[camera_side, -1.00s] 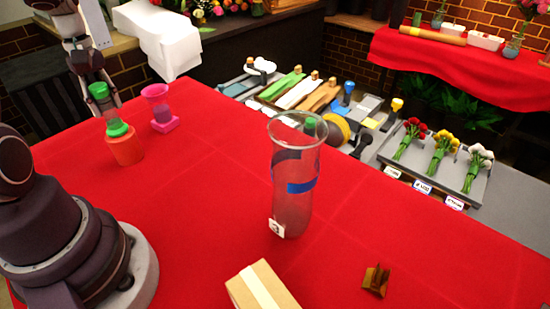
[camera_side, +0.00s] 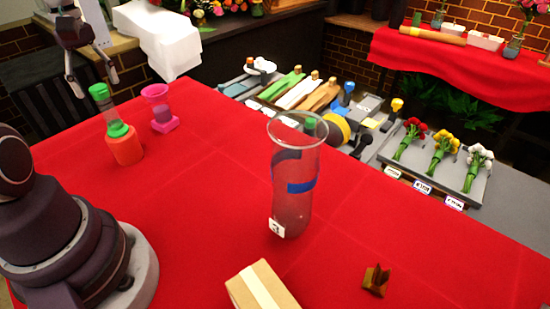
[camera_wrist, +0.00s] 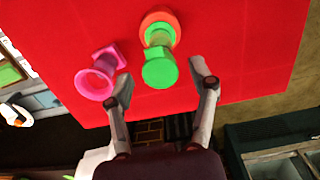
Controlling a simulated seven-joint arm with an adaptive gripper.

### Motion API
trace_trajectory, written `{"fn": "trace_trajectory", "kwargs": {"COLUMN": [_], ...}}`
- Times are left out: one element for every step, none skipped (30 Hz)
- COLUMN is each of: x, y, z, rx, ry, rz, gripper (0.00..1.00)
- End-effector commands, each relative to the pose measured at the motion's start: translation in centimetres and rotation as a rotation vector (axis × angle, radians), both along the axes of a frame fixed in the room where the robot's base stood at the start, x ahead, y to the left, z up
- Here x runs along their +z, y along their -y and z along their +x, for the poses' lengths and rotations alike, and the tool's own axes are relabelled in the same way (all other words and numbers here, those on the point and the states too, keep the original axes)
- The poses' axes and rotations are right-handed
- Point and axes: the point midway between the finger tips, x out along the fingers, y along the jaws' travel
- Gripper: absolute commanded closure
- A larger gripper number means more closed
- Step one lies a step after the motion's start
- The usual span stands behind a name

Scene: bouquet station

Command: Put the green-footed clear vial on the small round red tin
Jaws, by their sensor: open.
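The clear vial (camera_side: 110,112) with green cap and green foot stands on the small round red tin (camera_side: 126,150) at the left of the table. Its foot rests on the tin's top, and it looks upright. My gripper (camera_side: 93,77) is open and above the vial, apart from it. In the wrist view the vial's green cap (camera_wrist: 159,72) shows between and slightly beyond the fingers of my gripper (camera_wrist: 162,79), with the orange-red tin (camera_wrist: 160,17) partly hidden behind it.
A pink vial-like piece on a pink block (camera_side: 160,108) stands close by. A tall clear vase (camera_side: 293,205) with a blue band stands mid-table. A cardboard box (camera_side: 262,287) and a small brown piece (camera_side: 376,281) lie near the front. The red cloth between is clear.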

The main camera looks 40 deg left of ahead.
Motion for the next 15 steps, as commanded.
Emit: {"fn": "trace_trajectory", "kwargs": {"x": [1.4,2.1,3.2,3.9,4.7,5.3,5.8,6.2,6.6,6.9,7.1,7.4,7.5,7.8,8.1], "y": [-0.1,-0.1,-0.1,-0.1,-0.1,-0.1,-0.1,-0.1,-0.1,0.0,0.0,0.1,0.3,0.8,1.8], "z": [0.1,0.0,0.1,0.1,0.0,0.0,0.0,0.0,0.0,0.0,0.0,0.0,0.2,0.5,1.0], "rx": [0.000,0.001,0.001,0.001,0.001,0.001,0.001,0.000,0.000,0.000,0.000,-0.005,-0.019,-0.046,-0.106], "ry": [0.005,0.005,0.004,0.004,0.005,0.003,0.002,0.002,0.001,0.001,0.001,0.001,0.004,0.008,0.019], "rz": [0.007,0.007,0.006,0.007,0.006,0.005,0.004,0.003,0.003,0.002,0.002,0.002,0.005,0.012,0.027], "gripper": [0.42,0.42,0.42,0.42,0.42,0.42,0.42,0.42,0.42,0.42,0.42,0.42,0.42,0.42,0.42]}}
